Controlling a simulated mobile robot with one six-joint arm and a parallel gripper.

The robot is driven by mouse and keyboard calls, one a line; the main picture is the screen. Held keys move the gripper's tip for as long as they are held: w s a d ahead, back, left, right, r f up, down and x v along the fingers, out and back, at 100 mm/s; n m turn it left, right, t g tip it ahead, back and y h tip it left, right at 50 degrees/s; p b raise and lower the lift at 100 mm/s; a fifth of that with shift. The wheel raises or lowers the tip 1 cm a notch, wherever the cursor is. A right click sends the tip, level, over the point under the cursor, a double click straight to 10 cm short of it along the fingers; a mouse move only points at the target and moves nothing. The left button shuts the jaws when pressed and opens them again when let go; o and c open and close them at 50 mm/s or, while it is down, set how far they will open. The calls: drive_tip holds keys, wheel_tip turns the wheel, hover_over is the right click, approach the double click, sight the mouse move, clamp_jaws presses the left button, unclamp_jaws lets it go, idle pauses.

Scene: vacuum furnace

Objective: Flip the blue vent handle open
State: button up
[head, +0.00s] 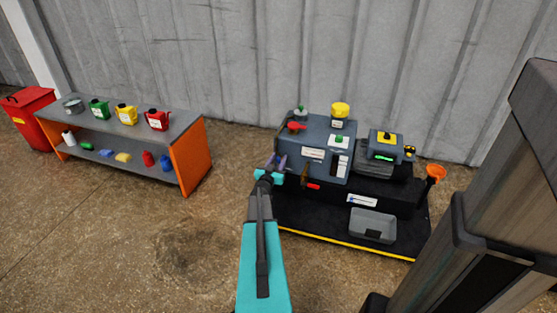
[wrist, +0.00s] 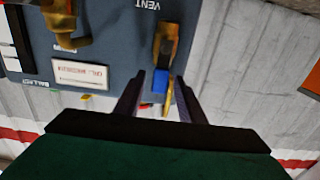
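The blue vent handle (wrist: 160,82) shows in the wrist view, hanging from a brass valve (wrist: 167,42) under an upside-down VENT label on the grey panel. My gripper (wrist: 160,78) is open, with one finger on each side of the blue handle. A gap shows between the handle and each finger, so I see no grip on it. In the head view my gripper (head: 278,164) is at the left side of the grey machine (head: 313,148). The blue handle cannot be made out clearly there.
Another brass valve (wrist: 68,35) sits beside a BALLAST label and a small white display (wrist: 81,73). A shelf bench (head: 190,126) with coloured cans stands left, with clear floor between.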

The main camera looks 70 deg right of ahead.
drive_tip(key=s+a+p, duration=0.1)
drive_tip(key=a+p, duration=0.1)
drive_tip(key=a, duration=1.1)
drive_tip(key=shift+s+a, duration=0.2)
drive_tip(key=shift+a, duration=0.05)
drive_tip(key=shift+p, duration=0.3)
